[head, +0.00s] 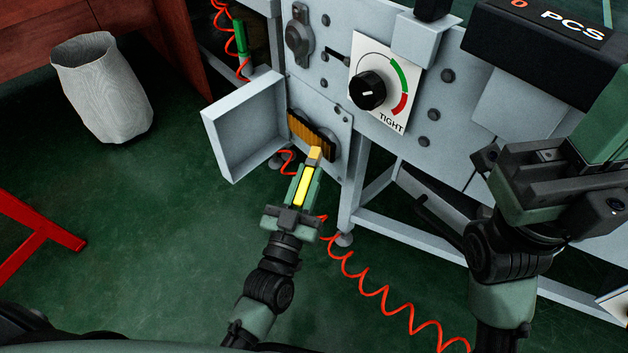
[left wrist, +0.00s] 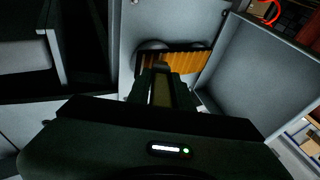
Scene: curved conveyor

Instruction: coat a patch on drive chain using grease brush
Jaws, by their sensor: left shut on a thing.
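The drive chain (head: 298,127) is a brown-orange ribbed strip in an opening low on the grey machine. It also shows in the left wrist view (left wrist: 190,62), running across dark round parts. My left gripper (head: 304,186) is shut on the grease brush (head: 303,188), which has a yellow handle. The brush points up at the chain, and its pale tip overlaps the chain's lower edge in the head view; I cannot tell whether they touch. In the left wrist view the brush (left wrist: 161,92) lies between the fingers. My right gripper (head: 585,150) is at the right; its fingertips are unclear.
An open grey cover (head: 232,135) stands out left of the chain. A dial marked TIGHT (head: 385,82) with a black knob is above right. A coiled red hose (head: 375,290) hangs below. A pale bin (head: 103,88) stands on the green floor, left, with open floor before it.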

